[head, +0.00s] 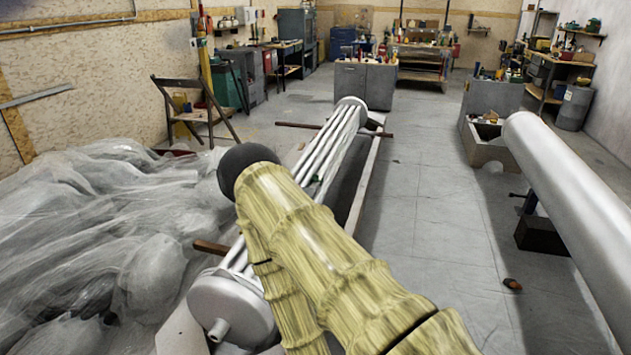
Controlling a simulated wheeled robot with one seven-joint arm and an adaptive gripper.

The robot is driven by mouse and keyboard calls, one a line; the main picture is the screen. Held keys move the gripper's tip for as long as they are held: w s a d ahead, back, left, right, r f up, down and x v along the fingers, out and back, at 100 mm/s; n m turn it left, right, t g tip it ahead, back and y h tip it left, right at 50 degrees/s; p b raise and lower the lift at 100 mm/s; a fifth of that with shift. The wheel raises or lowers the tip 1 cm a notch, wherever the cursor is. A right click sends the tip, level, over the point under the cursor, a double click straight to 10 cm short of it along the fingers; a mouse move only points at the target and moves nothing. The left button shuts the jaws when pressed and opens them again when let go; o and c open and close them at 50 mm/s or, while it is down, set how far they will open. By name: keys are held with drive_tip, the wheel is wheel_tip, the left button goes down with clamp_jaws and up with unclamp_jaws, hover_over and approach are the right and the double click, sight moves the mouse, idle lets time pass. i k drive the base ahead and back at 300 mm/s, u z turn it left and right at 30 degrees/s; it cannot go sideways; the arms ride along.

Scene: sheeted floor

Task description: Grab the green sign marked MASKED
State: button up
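I cannot make out a green sign marked MASKED in the head view. A tiny green spot (314,179) shows by the white pipes, too small to identify. My arm, with a yellow, ridged, bamboo-like surface and a dark rounded end, fills the lower middle and hides part of the floor and pipes behind it. My gripper's fingers do not show, so its state and hold are hidden.
A bundle of white pipes (340,137) with a round end cap (232,303) lies across the middle. Crumpled clear sheeting (90,235) covers the left floor. Grey floor (435,215) between is mostly clear. Benches (365,85) stand behind.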

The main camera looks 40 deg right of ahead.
sight(314, 177)
drive_tip(key=z, duration=0.25)
drive_tip(key=k, duration=0.3)
drive_tip(key=z, duration=1)
drive_tip(key=k, duration=1.05)
drive_tip(key=z, duration=1.05)
drive_tip(key=i, duration=2.7)
drive_tip(key=u, duration=0.3)
drive_tip(key=i, duration=1.65)
drive_tip(key=u, duration=1.4)
drive_tip(key=i, duration=0.8)
drive_tip(key=u, duration=1.4)
drive_tip(key=i, duration=0.5)
drive_tip(key=u, duration=0.3)
